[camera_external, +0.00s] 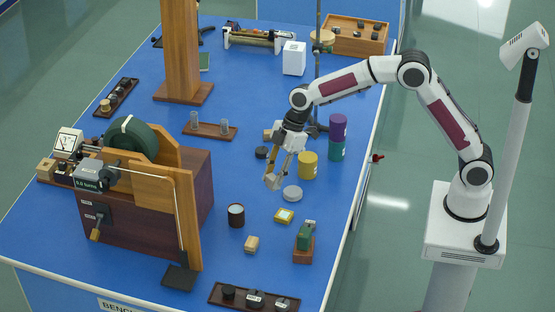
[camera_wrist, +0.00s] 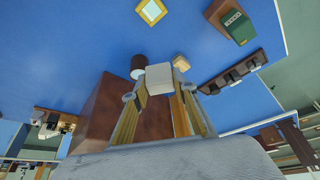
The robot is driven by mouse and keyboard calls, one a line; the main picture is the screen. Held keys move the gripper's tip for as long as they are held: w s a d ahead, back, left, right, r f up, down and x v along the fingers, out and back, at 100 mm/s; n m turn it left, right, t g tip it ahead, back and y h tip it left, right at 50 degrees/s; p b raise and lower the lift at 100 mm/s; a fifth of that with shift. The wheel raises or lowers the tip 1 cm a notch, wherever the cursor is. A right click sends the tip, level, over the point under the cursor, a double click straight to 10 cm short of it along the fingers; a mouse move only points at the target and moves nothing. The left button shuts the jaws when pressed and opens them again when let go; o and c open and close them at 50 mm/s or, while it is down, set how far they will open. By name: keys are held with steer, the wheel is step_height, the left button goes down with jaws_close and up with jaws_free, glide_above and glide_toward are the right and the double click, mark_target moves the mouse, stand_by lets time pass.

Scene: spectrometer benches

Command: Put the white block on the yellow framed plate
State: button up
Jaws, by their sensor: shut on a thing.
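The white block (camera_wrist: 159,78) is between the fingertips of my gripper (camera_wrist: 166,92) in the wrist view. My gripper is shut on it. In the external view my gripper (camera_external: 273,180) points down over the middle of the bench, and the block is hard to make out there. The yellow framed plate (camera_external: 284,216) lies flat on the blue bench top, in front of and slightly right of my gripper in that view. It has a pale centre and looks empty. In the wrist view the plate (camera_wrist: 151,12) is at the top edge, apart from the block.
Near the plate are a grey disc (camera_external: 292,193), a dark cup (camera_external: 236,215), a beige block (camera_external: 251,243) and a green piece on a brown base (camera_external: 304,246). A yellow cylinder (camera_external: 308,166) stands behind. A large wooden apparatus (camera_external: 140,215) fills the left. A white box (camera_external: 294,58) stands far back.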

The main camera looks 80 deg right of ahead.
steer(key=shift+m, duration=0.6)
steer(key=s+d+f, duration=0.2)
steer(key=s+d, duration=0.1)
steer(key=shift+f, duration=0.4)
glide_above(281, 215)
steer(key=s, duration=0.1)
steer(key=shift+d+f, duration=0.25)
steer(key=shift+f, duration=1.35)
steer(key=shift+d+f, duration=0.2)
steer(key=shift+f, duration=1.35)
steer(key=shift+f, duration=1.85)
steer(key=shift+s+f, duration=0.1)
steer(key=shift+f, duration=0.05)
